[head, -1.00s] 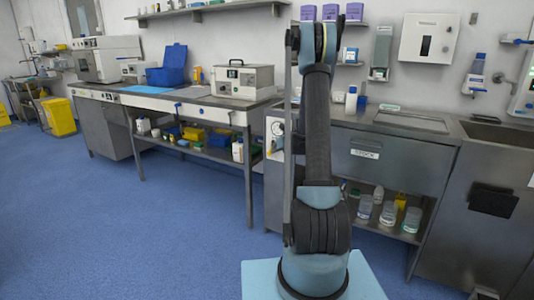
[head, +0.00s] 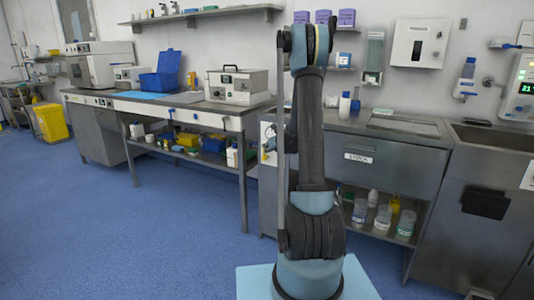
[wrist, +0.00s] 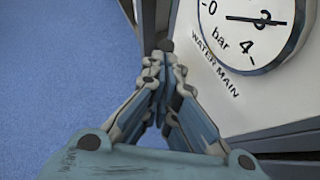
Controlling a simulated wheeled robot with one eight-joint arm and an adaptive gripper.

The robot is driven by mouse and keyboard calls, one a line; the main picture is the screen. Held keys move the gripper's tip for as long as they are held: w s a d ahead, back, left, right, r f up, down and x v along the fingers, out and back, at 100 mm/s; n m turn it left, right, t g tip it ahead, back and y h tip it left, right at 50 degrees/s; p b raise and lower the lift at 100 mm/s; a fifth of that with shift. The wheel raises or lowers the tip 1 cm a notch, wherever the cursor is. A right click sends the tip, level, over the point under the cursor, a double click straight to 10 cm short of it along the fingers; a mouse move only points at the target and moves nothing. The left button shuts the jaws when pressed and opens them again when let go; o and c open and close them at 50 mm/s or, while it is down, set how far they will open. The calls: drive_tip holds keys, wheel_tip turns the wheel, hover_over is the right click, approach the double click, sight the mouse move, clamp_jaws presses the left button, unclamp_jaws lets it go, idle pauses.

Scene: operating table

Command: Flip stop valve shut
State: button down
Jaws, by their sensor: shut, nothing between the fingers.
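In the wrist view, my gripper (wrist: 164,75) is shut, its fingers meeting beside the left edge of a white panel (wrist: 215,75). The panel carries a round pressure gauge (wrist: 255,25), marked in bar, and the words WATER MAIN. A small dark round shape sits at the fingertips; I cannot tell whether it is part of the stop valve. No valve lever shows clearly. In the head view, the white panel (head: 267,133) is on the end of the steel cabinet, partly behind my arm, and the gripper cannot be made out there.
A steel cabinet (head: 385,165) with a STOCK drawer and several bottles below stands behind my arm. A long bench (head: 225,120) with boxes on top and a loaded lower shelf is to the left. The blue floor (head: 120,220) is open at front left.

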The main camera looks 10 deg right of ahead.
drive_tip(key=s+a+v, duration=0.1)
drive_tip(key=v, duration=1.2)
drive_tip(key=s+a+r+n+g, duration=0.1)
drive_tip(key=s+a+n, duration=0.1)
drive_tip(key=s+n, duration=0.3)
drive_tip(key=s+a+r+n+g, duration=0.1)
drive_tip(key=s+a+r+n, duration=0.15)
drive_tip(key=s, duration=0.35)
drive_tip(key=s+f+n+g+h, duration=0.1)
drive_tip(key=s+f+n+g, duration=0.1)
drive_tip(key=s+n, duration=0.6)
drive_tip(key=s+d+f+n+g+h, duration=0.1)
drive_tip(key=s+f+n+g+h, duration=0.1)
drive_tip(key=s+n, duration=0.7)
drive_tip(key=s+f+n+g+h, duration=0.2)
drive_tip(key=s+n, duration=0.6)
drive_tip(key=s, duration=1.3)
drive_tip(key=shift+d+f, duration=0.35)
drive_tip(key=shift+f, duration=0.55)
drive_tip(key=shift+n, duration=0.25)
